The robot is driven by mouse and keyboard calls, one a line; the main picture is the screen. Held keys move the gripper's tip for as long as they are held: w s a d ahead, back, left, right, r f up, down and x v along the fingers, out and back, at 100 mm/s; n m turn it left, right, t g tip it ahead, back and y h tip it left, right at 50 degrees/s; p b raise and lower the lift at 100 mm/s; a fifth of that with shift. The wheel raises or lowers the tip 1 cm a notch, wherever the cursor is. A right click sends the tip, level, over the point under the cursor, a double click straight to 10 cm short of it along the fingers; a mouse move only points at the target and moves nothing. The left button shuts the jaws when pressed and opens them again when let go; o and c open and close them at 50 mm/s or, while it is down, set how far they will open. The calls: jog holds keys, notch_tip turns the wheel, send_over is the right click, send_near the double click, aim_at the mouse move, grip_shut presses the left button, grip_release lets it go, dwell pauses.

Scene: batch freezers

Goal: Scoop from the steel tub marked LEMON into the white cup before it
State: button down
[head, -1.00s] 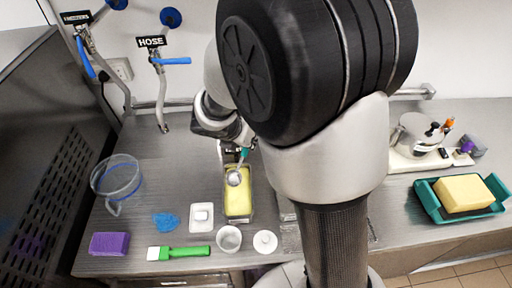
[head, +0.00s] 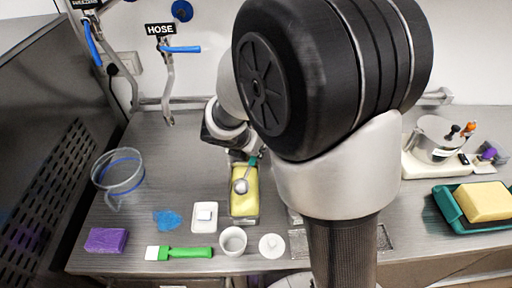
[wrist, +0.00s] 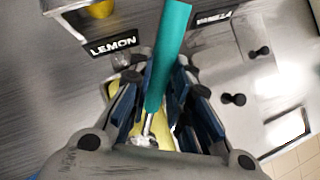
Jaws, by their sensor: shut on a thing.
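The steel tub (head: 234,216) holds yellow ice cream (head: 245,203) and stands mid-counter. The LEMON sign (wrist: 113,46) shows in the wrist view; no marking is readable on the tub in the head view. The white cup (head: 233,241) stands upright just before the tub, its inside pale. My gripper (wrist: 160,112) is shut on the teal handle (wrist: 168,60) of a scoop. The scoop's metal bowl (head: 240,187) is over or at the yellow surface; contact and any load in it cannot be told. My arm hides part of the counter to the right.
A white lid-like disc (head: 272,246) is right of the cup. A green-handled brush (head: 185,253), a white dish (head: 204,217), a blue cloth (head: 167,219) and a purple sponge (head: 106,240) lie left. A clear pitcher (head: 118,177) stands far left.

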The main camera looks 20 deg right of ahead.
aim_at(249, 167)
jog(key=shift+s+a+f+b, duration=0.15)
jog(key=shift+f+b, duration=0.45)
jog(key=shift+f, duration=0.05)
jog(key=shift+s+a+f+b, duration=0.1)
jog(key=shift+s+f+b, duration=0.05)
jog(key=shift+f+b, duration=0.45)
jog(key=shift+s+a+r+b, duration=0.1)
jog(key=shift+s+a+b, duration=0.35)
jog(key=shift+s+a, duration=1.25)
jog(key=shift+a+r, duration=0.1)
jog(key=p, duration=0.3)
jog(key=shift+w+d+y, duration=0.2)
jog(key=shift+w+y, duration=0.1)
jog(key=shift+d+f+g+p, duration=0.1)
jog(key=shift+f+g+p, duration=0.15)
jog(key=shift+g+p, duration=0.25)
jog(key=r+p, duration=0.2)
jog(key=p, duration=0.1)
jog(key=w+d+r+p, duration=0.1)
jog(key=p, duration=0.1)
jog(key=shift+r, duration=0.4)
jog(key=shift+w+d, duration=0.1)
jog(key=w+d+g+y+p, duration=0.1)
jog(key=p, duration=0.8)
jog(key=shift+r+y+p, duration=0.1)
jog(key=shift+y+p, duration=0.3)
jog(key=p, duration=0.4)
jog(key=shift+w+d+p, duration=0.15)
jog(key=shift+d+p, duration=0.1)
jog(key=shift+p, duration=0.1)
